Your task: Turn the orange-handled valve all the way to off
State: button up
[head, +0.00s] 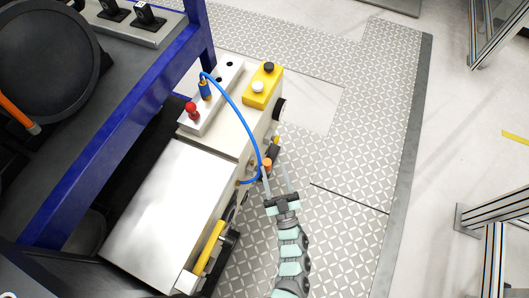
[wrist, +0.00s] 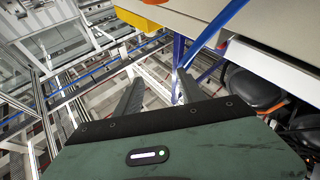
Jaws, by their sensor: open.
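A small orange part (head: 267,163), which looks like the valve's orange handle, shows on the right side of the pale machine, by the end of a blue hose. It is small, and I cannot make out its angle. My gripper (head: 275,168) is open beside the machine's right side, its fingertips close to the orange part. I cannot tell whether they touch it. In the wrist view my gripper (wrist: 161,80) has its two fingers apart with nothing seen held between them. An orange bit at the top edge there is cut off, and I cannot tell whether it is the valve.
The blue hose (head: 238,115) loops down close to my gripper. A yellow button box (head: 263,86) and a red knob (head: 191,107) sit on top of the machine. A yellow bar (head: 210,247) is on its near side. Patterned floor (head: 345,215) is clear to the right.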

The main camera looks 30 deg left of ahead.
aim_at(269, 169)
jog(key=shift+o, duration=0.2)
notch_tip(269, 169, down, 11)
jog(key=m+g+h+p, duration=0.1)
jog(key=g+h+p, duration=0.1)
jog(key=g, duration=0.2)
jog(key=shift+w+d+g, duration=0.15)
jog(key=shift+d+g, duration=0.15)
jog(key=shift+g, duration=0.1)
jog(key=shift+w+a+f, duration=0.15)
jog(key=shift+w+a, duration=0.25)
jog(key=shift+a, duration=0.05)
jog(key=b+x, duration=0.3)
jog(key=x, duration=0.6)
jog(key=shift+a, duration=0.2)
jog(key=shift+w, duration=0.1)
grip_shut()
